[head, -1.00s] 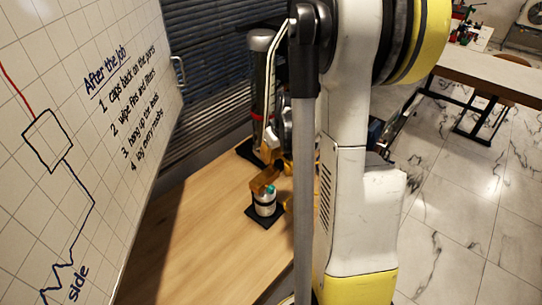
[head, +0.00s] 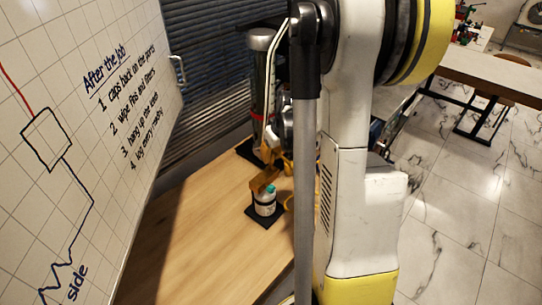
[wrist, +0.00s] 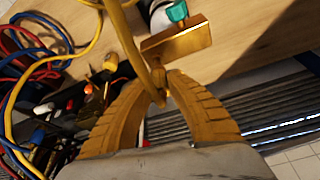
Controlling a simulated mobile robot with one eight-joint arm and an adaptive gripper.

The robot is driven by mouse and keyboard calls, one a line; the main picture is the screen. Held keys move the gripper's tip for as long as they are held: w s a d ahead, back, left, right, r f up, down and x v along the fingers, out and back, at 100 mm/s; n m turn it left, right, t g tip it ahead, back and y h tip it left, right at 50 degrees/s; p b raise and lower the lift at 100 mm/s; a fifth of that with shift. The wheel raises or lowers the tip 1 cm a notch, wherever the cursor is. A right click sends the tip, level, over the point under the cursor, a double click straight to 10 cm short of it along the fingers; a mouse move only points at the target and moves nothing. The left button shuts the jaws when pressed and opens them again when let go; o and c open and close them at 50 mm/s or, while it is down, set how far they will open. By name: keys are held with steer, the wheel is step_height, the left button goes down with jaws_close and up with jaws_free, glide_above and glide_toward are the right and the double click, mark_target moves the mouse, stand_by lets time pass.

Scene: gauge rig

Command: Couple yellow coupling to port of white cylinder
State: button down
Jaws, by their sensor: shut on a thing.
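The white cylinder (head: 265,207) stands upright on a dark square pad (head: 264,219) on the wooden table, with a teal part on top. In the wrist view, its white body (wrist: 159,17) and teal part (wrist: 177,11) show at the top edge. My gripper (wrist: 164,84) has its ribbed yellow fingers shut on the yellow coupling (wrist: 158,88), at the end of a yellow hose. A flat golden piece (wrist: 180,42) lies between the fingertips and the cylinder; I cannot tell what it belongs to. The port is not clear, and the coupling appears apart from the cylinder.
A tall cylinder with a red band (head: 259,90) stands at the back of the table. Tangled red, blue and yellow cables (wrist: 32,65) and small tools lie at the left in the wrist view. A whiteboard (head: 90,130) borders the left. The table's near left (head: 190,230) is clear.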

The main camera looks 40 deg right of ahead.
steer(key=shift+f, duration=0.25)
stand_by(0.3)
steer(key=shift+f+b, duration=0.9)
steer(key=shift+b, duration=0.15)
steer(key=shift+f+b, duration=0.3)
steer(key=shift+b, duration=0.05)
stand_by(0.5)
steer(key=c, duration=1)
jaws_free()
steer(key=shift+r, duration=0.15)
